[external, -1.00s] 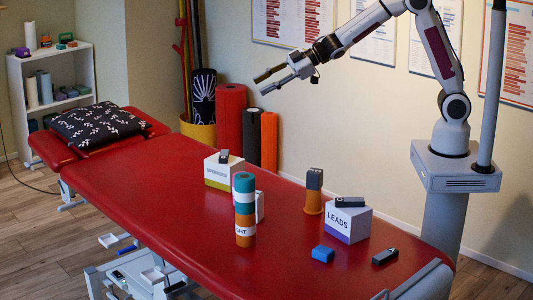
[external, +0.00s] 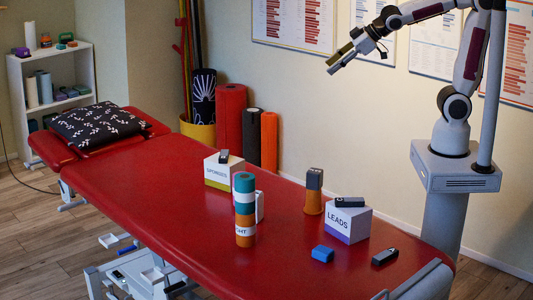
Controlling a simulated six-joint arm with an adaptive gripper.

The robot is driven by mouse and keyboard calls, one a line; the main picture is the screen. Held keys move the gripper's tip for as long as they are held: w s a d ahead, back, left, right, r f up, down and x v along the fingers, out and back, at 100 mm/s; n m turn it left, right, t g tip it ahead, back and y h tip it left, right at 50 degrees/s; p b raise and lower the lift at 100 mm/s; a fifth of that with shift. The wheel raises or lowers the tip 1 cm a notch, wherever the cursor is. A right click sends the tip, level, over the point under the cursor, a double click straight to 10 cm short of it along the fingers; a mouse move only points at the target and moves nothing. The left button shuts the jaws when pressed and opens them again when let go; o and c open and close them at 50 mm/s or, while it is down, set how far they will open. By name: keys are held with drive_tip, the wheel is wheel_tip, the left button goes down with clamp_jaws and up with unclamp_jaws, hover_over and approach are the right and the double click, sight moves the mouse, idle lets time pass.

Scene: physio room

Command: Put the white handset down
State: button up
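My gripper (external: 331,65) is high above the table, in front of the wall charts, with its two fingers apart and nothing between them. No handset that is clearly white can be made out. A white object (external: 260,206) stands partly hidden behind the stacked teal and orange rolls (external: 245,210); I cannot tell what it is. Small dark handset-like devices lie on the SPONGES box (external: 223,156), on the LEADS box (external: 349,202) and on the red table at the right (external: 385,257). A grey-and-dark block (external: 314,179) sits on an orange cup-like stand (external: 313,203).
The SPONGES box (external: 217,174) and the LEADS box (external: 347,225) stand on the red treatment table (external: 150,190). A blue block (external: 322,254) lies near the front edge. A patterned pillow (external: 97,124) is at the far left end. The table's left middle is bare.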

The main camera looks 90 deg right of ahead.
drive_tip(key=s+a+f+g+y, duration=0.1)
drive_tip(key=s+a+f, duration=0.1)
drive_tip(key=s, duration=0.8)
drive_tip(key=s+a+f+m+g+y, duration=0.1)
drive_tip(key=s+a+f+g, duration=0.1)
drive_tip(key=s, duration=0.9)
drive_tip(key=shift+a+f+g, duration=0.3)
drive_tip(key=shift+a+f, duration=0.55)
drive_tip(key=shift+a, duration=0.35)
